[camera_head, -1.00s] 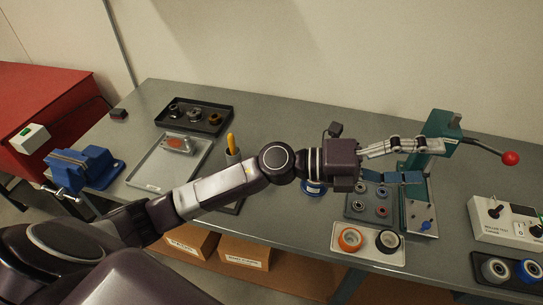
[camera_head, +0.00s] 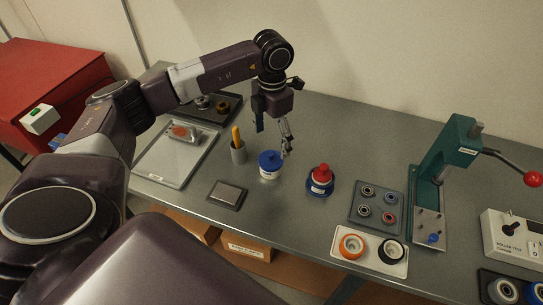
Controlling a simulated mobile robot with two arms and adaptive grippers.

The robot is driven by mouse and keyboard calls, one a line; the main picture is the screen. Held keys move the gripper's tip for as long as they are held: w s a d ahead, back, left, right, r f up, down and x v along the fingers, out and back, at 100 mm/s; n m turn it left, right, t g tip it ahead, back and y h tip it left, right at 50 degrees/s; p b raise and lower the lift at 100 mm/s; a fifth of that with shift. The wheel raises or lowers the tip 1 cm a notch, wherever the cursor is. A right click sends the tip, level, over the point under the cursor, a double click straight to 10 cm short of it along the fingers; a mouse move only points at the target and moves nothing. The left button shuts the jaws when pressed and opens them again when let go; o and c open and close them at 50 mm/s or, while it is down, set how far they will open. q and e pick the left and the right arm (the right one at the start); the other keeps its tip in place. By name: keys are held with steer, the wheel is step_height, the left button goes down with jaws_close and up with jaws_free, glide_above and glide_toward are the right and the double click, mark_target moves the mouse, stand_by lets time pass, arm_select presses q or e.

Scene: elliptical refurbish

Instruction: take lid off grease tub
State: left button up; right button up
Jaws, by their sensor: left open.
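The grease tub (camera_head: 268,174) is a small white tub standing on the grey bench near the middle. Its blue lid (camera_head: 269,160) is on top. My left gripper (camera_head: 273,143) points down just above and behind the lid, with its fingers spread apart and nothing between them. One fingertip shows close to the lid's right edge; I cannot tell whether it touches. My right gripper is not in view.
A red-capped container (camera_head: 321,176) on a blue base stands right of the tub. A small dark tray (camera_head: 227,195) lies in front. A green press (camera_head: 448,165) stands farther right.

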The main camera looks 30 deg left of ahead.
mark_target(272, 153)
arm_select(q)
steer(key=shift+s+d+f+p, duration=0.1)
steer(key=shift+s+f+p, duration=0.05)
steer(key=shift+f+p, duration=0.25)
step_height(272, 153, down, 4)
steer(key=shift+s+d+r+p, duration=0.1)
steer(key=shift+r+p, duration=0.1)
steer(key=shift+p, duration=0.75)
steer(key=shift+f, duration=0.5)
steer(key=c, duration=1)
